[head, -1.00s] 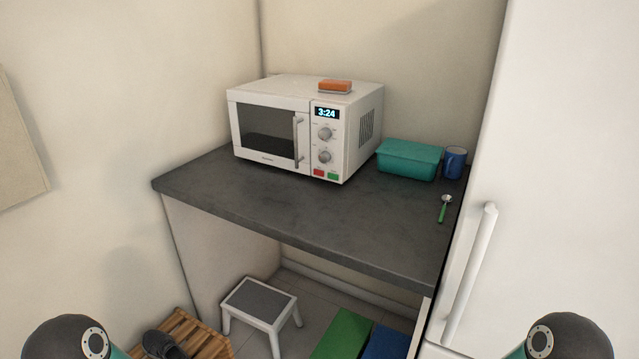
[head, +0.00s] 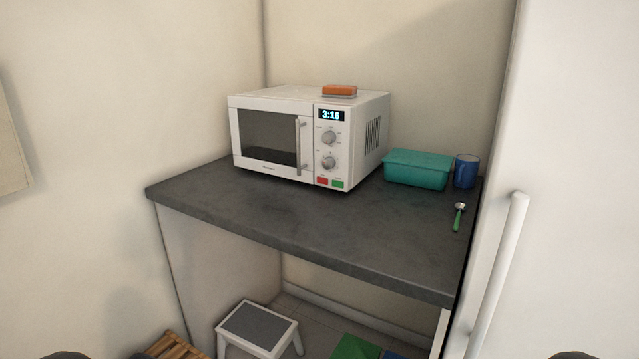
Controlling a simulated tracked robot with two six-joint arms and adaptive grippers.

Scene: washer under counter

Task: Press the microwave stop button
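A white microwave (head: 310,135) stands on the dark counter (head: 290,225), its door shut and its front angled toward me. Its display (head: 331,115) is lit and reads 3:16. Two round knobs sit below the display. Under them are a red button (head: 322,182) on the left and a green button (head: 338,184) on the right; any lettering is too small to read. Only dark rounded parts of my arms show at the bottom edge.
An orange block-like item (head: 339,91) lies on top of the microwave. A teal box (head: 418,169), a blue mug (head: 466,171) and a green-handled spoon (head: 459,217) are on the counter's right. A white fridge (head: 560,180) stands at right; a step stool (head: 258,327) is below. The counter's front is clear.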

